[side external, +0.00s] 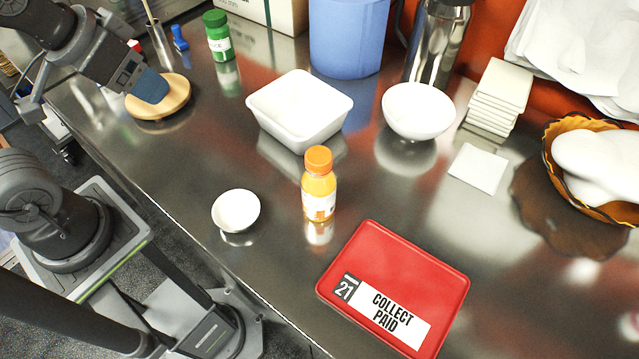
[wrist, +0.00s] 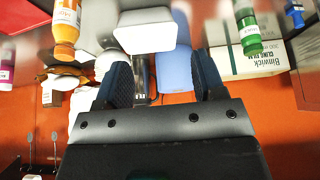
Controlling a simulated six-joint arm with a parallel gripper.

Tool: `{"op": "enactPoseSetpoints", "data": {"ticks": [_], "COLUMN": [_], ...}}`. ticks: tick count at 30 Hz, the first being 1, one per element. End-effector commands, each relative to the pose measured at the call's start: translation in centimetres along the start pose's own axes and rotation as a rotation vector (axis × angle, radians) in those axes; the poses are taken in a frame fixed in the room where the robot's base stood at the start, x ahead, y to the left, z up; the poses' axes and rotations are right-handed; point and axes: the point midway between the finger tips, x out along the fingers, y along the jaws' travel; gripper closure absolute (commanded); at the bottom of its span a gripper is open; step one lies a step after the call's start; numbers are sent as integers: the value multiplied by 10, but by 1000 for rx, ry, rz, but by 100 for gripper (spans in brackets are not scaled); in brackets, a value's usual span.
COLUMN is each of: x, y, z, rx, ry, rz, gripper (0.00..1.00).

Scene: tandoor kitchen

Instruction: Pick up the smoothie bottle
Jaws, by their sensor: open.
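The smoothie bottle, which I take to be the small orange one (side external: 320,188) with an orange cap and a white label, stands upright on the steel counter (side external: 190,170). It also shows at the upper left of the wrist view (wrist: 66,24), where the picture edge cuts off its lower end. My gripper (side external: 150,88) is at the upper left of the side view, over or near a round wooden board, well apart from the bottle. In the wrist view its two dark blue fingers (wrist: 163,80) are spread, with nothing held between them.
A white square bowl (side external: 300,105) stands behind the bottle and a small white bowl (side external: 236,210) to its left. A red tray (side external: 395,290) lies at front right. A green bottle (side external: 218,36), blue container (side external: 347,35) and round wooden board (side external: 160,106) stand farther back.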

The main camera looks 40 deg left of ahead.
Motion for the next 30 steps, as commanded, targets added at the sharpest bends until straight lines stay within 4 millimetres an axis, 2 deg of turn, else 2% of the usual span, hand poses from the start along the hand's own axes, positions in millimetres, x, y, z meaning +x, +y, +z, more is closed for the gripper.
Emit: {"op": "enactPoseSetpoints", "data": {"ticks": [1,4,11,14,17,20,24,30], "x": [0,0,0,-2,-4,-4,2,21], "y": [0,0,0,6,20,44,90,165], "z": [0,0,-1,-8,-25,-49,-79,-100], "rx": [0,0,5,67,225,465,841,1342], "ry": [0,0,-1,-20,-65,-127,-210,-302], "rz": [0,0,1,13,43,93,179,313], "gripper": [32,22,22,22,22,22,22,22]}}
